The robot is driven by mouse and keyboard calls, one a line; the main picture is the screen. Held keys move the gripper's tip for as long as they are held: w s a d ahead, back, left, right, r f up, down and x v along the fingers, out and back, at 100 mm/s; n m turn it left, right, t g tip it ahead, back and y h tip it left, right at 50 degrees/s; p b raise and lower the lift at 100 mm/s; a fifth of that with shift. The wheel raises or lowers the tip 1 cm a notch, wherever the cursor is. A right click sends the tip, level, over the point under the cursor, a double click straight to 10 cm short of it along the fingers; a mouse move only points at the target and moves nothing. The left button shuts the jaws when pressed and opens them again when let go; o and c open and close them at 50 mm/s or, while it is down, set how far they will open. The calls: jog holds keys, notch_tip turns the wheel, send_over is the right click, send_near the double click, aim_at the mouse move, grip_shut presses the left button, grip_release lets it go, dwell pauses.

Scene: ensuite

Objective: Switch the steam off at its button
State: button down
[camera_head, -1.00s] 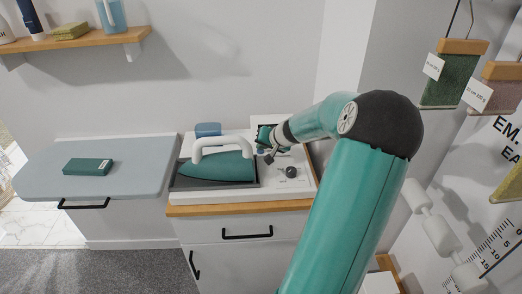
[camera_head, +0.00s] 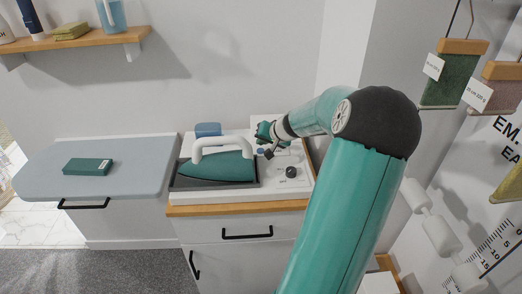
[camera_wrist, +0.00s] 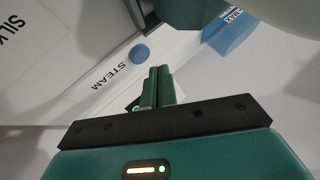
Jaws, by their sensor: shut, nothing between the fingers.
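The steam button (camera_wrist: 139,54) is a small blue round button beside the printed word STEAM on a white panel in the wrist view. My gripper (camera_wrist: 158,72) is shut and empty, its two green fingertips together just below and right of the button in that picture. I see a gap between tips and button in the picture; I cannot tell the height between them. In the head view my gripper (camera_head: 266,132) is over the back of the white ironing unit (camera_head: 236,196), right of the iron (camera_head: 221,167), and the button is hard to make out.
A black knob (camera_head: 291,172) stands on the unit in front of my gripper. A blue container (camera_head: 208,130) is behind the iron; a blue part marked MAX (camera_wrist: 230,30) shows in the wrist view. A grey-blue board (camera_head: 125,168) with a green box (camera_head: 88,167) lies left.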

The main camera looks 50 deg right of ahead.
aim_at(262, 151)
jog(key=shift+r, duration=2.85)
